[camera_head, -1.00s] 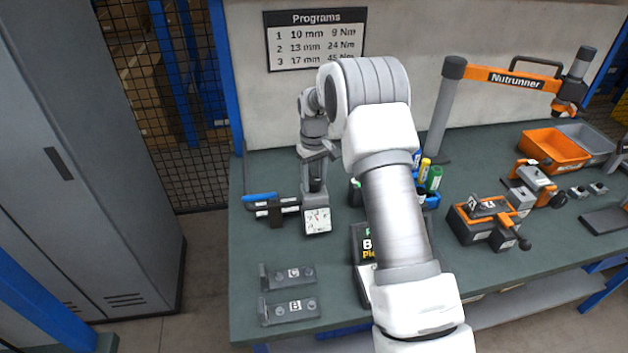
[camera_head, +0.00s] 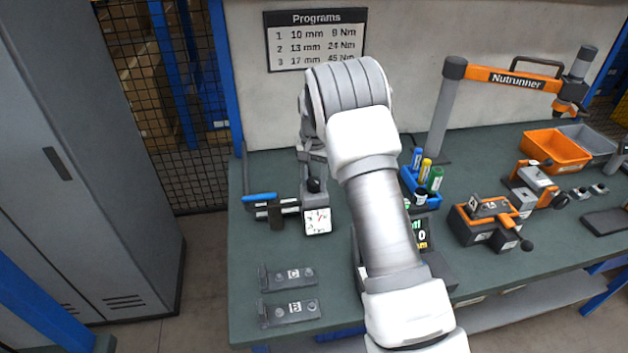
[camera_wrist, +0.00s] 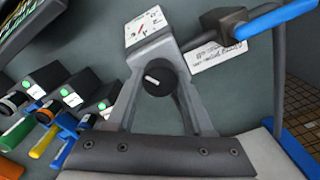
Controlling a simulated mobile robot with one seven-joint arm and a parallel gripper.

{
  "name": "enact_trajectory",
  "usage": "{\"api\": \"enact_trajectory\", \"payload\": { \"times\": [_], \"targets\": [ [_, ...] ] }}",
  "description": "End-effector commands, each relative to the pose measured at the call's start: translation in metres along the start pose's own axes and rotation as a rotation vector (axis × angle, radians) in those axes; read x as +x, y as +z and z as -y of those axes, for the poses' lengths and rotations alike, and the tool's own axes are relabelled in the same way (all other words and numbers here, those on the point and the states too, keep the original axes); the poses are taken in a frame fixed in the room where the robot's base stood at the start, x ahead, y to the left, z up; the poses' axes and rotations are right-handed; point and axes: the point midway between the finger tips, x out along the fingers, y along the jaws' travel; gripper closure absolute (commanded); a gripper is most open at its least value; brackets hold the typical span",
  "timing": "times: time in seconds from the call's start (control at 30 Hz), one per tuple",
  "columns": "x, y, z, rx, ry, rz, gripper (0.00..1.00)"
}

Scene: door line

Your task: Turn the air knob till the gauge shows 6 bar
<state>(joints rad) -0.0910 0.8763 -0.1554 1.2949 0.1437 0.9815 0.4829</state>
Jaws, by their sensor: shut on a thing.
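The air knob (camera_wrist: 160,81) is a round black knob with a white mark on its face, on a grey regulator body. My gripper (camera_wrist: 161,76) is shut on it, one grey finger at each side. In the head view the knob (camera_head: 313,185) shows as a dark spot, and my arm partly hides the gripper. The gauge (camera_head: 317,221) is a white square dial in front of the knob. In the wrist view the gauge (camera_wrist: 145,25) shows a red needle on its face, but the numbers are too small to read.
A blue-handled valve (camera_head: 260,197) stands just left of the regulator. Brackets (camera_head: 289,277) lie in front. A blue tray of bottles (camera_head: 420,186) and a clamp fixture (camera_head: 488,222) are to the right. My forearm covers part of a dark display (camera_head: 423,234).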

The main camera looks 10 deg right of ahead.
Motion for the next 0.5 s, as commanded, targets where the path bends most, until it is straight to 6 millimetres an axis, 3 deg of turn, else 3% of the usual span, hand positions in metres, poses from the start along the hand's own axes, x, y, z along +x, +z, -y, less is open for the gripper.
{"api": "enact_trajectory", "payload": {
  "times": [0.5],
  "targets": [
    [-0.0013,-0.0001,0.0008,0.404,-0.001,-0.002,1.0]
  ]
}}
